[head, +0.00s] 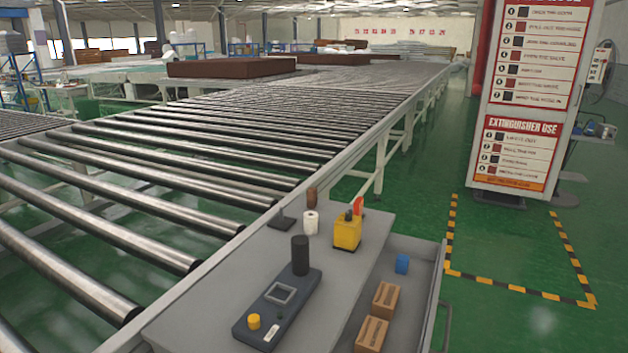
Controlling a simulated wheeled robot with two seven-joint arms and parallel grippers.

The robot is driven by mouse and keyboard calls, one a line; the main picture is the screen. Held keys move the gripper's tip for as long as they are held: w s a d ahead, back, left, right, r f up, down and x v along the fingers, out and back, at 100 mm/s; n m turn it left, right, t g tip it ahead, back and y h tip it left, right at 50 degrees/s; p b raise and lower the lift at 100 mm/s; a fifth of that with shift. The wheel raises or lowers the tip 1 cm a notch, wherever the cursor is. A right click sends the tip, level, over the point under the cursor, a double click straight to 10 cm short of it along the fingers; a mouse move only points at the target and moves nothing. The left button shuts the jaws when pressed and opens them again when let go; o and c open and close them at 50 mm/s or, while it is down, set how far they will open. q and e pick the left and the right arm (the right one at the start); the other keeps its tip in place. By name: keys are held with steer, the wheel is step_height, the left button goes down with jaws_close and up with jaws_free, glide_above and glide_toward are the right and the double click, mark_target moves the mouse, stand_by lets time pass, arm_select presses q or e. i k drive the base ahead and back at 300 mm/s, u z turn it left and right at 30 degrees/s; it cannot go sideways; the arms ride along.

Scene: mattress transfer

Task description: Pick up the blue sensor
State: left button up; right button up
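A small blue block, which looks like the blue sensor (402,263), sits in the open grey drawer or tray (437,290) on the right side of the grey table. It lies behind two brown boxes and apart from them. Neither of my grippers shows in the head view.
On the grey table (345,290) stand a dark control box (262,318) with a black knob, a yellow device (347,232), a white roll (311,222) and a brown item. Brown boxes (385,300) share the drawer. A roller conveyor (150,170) runs along the left. Green floor is open at right.

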mark_target(402, 265)
steer(key=k, duration=0.9)
steer(key=z, duration=0.9)
steer(key=i, duration=1.2)
steer(key=u, duration=0.45)
